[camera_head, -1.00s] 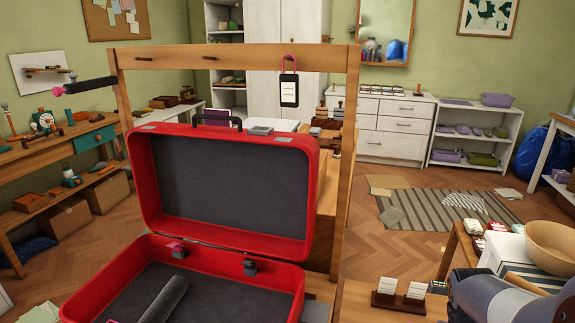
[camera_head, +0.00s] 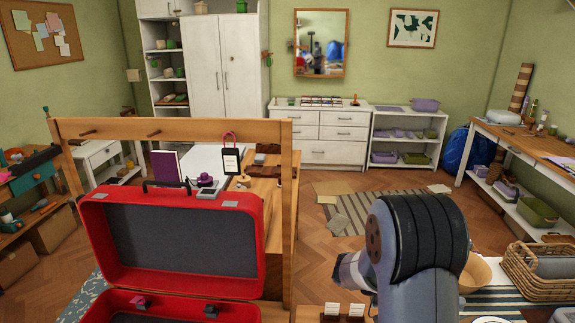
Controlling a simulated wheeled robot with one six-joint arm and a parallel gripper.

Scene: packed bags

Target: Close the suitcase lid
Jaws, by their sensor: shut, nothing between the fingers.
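A red suitcase stands open at the lower left of the head view. Its lid (camera_head: 130,280) is raised upright, with the dark grey lining facing me and a black handle on its top edge. The lower shell (camera_head: 240,312) shows only its back rim and two latches (camera_head: 211,311); the rest is cut off by the bottom edge. My arm rises at the lower right, apart from the suitcase. Its fingertips do not show, so my gripper is not in view.
A wooden frame (camera_head: 215,131) with pegs and a hanging tag (camera_head: 230,160) stands just behind the lid. Small card holders (camera_head: 343,312) stand right of the suitcase. A bowl (camera_head: 474,272) and a wicker basket (camera_head: 535,270) are at the right.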

